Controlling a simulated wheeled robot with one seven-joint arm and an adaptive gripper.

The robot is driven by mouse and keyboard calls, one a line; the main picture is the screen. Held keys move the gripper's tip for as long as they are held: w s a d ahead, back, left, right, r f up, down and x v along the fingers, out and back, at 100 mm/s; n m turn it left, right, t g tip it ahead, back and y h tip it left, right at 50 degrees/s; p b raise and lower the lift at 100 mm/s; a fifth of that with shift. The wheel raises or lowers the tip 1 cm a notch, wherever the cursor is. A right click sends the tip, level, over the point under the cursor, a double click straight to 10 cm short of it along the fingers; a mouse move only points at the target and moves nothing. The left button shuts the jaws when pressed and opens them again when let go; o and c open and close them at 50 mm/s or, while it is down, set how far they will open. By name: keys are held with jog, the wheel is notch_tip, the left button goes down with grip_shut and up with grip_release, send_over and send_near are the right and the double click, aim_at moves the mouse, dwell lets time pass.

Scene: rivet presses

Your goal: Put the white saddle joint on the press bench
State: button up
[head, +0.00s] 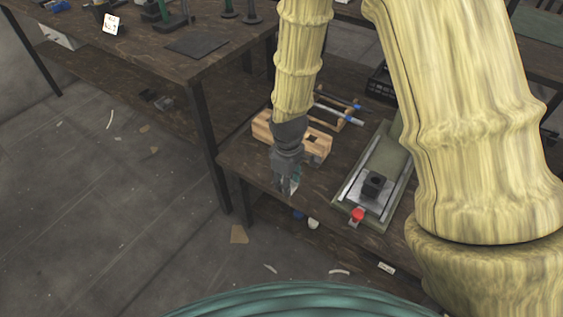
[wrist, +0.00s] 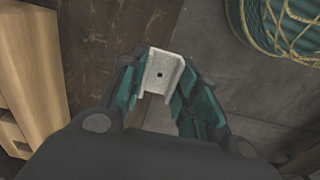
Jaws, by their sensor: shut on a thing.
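The white saddle joint (wrist: 159,72) is a pale U-shaped channel with a small dark hole in its base. My gripper (wrist: 157,80) is shut on it, with a teal finger on each side. In the head view my gripper (head: 291,184) points down at the front edge of a low dark wooden bench (head: 240,163); the joint is mostly hidden there. The wrist view shows the bench edge and floor beyond the joint. A taller dark table (head: 225,50) with green upright stands is at upper left. I cannot tell which one is the press bench.
On the low bench are a wooden block (head: 262,130) behind my gripper, a rack with rods (head: 350,121), and a green-based fixture with rails (head: 347,192) and a red button (head: 357,215). A dark mat (head: 197,44) lies on the taller table. Open floor lies left.

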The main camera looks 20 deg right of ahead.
jog(key=w, duration=0.3)
jog(key=w+b, duration=0.1)
jog(key=w, duration=0.3)
jog(key=w+f, duration=0.1)
jog(key=w, duration=0.2)
jog(key=shift+w+d, duration=0.2)
jog(key=shift+w, duration=0.05)
jog(key=shift+f+b, duration=0.7)
jog(key=shift+f, duration=1.05)
jog(key=shift+f, duration=0.1)
jog(key=o, duration=0.7)
jog(key=shift+o, duration=0.7)
notch_tip(320, 180, up, 12)
jog(key=p, duration=0.2)
jog(key=shift+p, duration=0.4)
